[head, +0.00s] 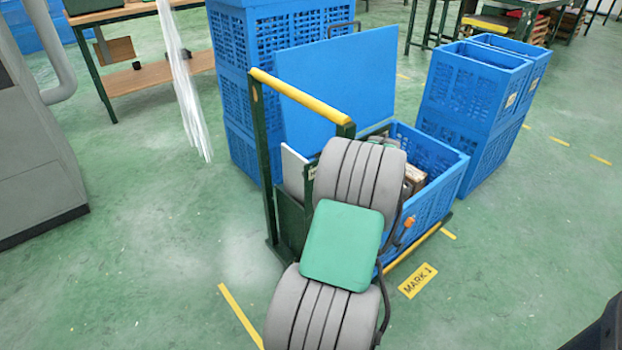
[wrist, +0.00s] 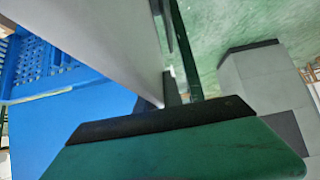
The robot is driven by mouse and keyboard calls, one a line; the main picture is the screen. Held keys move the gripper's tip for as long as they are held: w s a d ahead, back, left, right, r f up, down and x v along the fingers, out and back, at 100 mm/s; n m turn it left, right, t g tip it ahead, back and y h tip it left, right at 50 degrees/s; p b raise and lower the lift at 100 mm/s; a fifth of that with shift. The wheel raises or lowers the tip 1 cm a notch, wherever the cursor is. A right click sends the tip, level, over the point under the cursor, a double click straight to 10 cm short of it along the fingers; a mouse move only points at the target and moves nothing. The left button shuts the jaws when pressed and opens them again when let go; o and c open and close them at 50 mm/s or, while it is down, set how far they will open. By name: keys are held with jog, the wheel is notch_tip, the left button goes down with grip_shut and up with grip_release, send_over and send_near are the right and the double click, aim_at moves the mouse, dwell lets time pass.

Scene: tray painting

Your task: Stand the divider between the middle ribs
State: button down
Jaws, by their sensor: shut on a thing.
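My gripper (wrist: 168,100) fills the lower part of the wrist view, with a green body and black end. It is shut on a pale grey flat panel, which I take as the divider (wrist: 105,40). The panel stretches away to the upper left. In the head view a strip of the divider (head: 293,172) shows upright beside the trolley frame; my arm hides the rest of it and my gripper. The open blue crate (head: 440,170) stands on the trolley, partly behind my arm. Its ribs cannot be made out.
The green trolley has a yellow handle bar (head: 300,98). A large smooth blue panel (head: 340,85) stands behind it. Blue crate stacks stand behind (head: 232,60) and at right (head: 470,95). A grey machine (head: 35,150) is at left. Green floor lies open between machine and trolley.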

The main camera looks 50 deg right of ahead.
notch_tip(320, 180, down, 9)
jog(key=b, duration=0.5)
jog(key=shift+r, duration=0.15)
jog(key=c, duration=1.4)
grip_release()
jog(key=shift+s, duration=0.1)
